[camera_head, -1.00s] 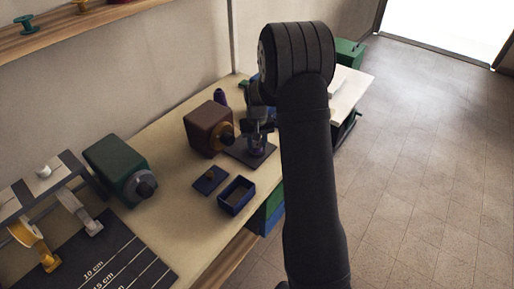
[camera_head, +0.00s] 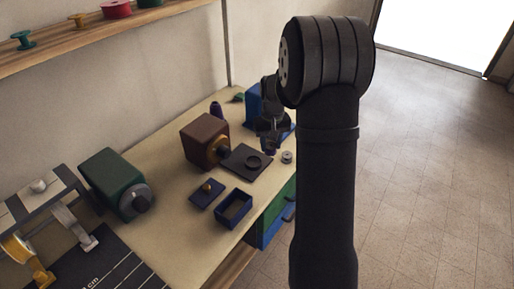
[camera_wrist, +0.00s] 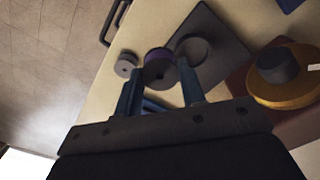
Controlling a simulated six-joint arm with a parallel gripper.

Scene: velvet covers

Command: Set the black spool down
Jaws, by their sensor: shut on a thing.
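My gripper (camera_wrist: 158,76) is shut on a dark spool (camera_wrist: 160,72) with a purple band, held between the two blue-grey fingers in the wrist view. In the head view the spool (camera_head: 271,147) shows small below my gripper (camera_head: 270,139), just right of a dark square plate (camera_head: 238,168) with a round ring on it. In the wrist view the plate (camera_wrist: 222,60) lies right of the spool, and the ring (camera_wrist: 193,50) is empty. I cannot tell whether the spool touches the table.
A small grey bobbin (camera_head: 287,157) stands close to the spool, near the table's front edge. A brown box (camera_head: 205,140) with a gold-rimmed knob is left of the plate. An open blue box (camera_head: 234,208) and its lid (camera_head: 207,194) lie nearer. A purple object (camera_head: 216,109) stands behind.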

